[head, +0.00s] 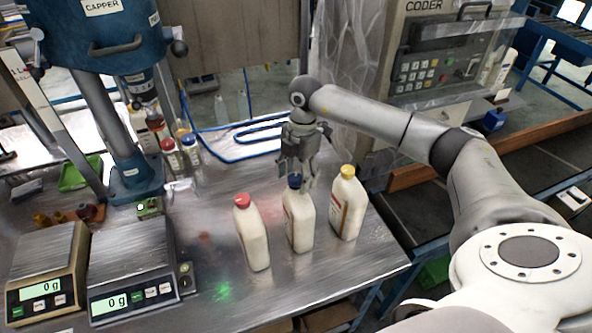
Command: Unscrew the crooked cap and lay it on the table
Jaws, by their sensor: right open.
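Three white bottles stand in a row on the metal table (330,275). The left bottle (252,238) has a red cap (242,200). The middle bottle (298,222) has a dark blue cap (294,182). The right bottle (348,208) has a yellow cap (347,171). At this size I cannot tell for sure which cap sits crooked. My right gripper (297,172) points down over the middle bottle, its open fingers around or just in front of the blue cap. I cannot tell whether they touch it. My left gripper is out of view.
Two scales (130,268) reading 0 g stand at the left front. A blue capper (130,170) and several small bottles (172,155) are behind them. The coder machine (445,50) stands at the back right. Bare table lies in front of the bottles.

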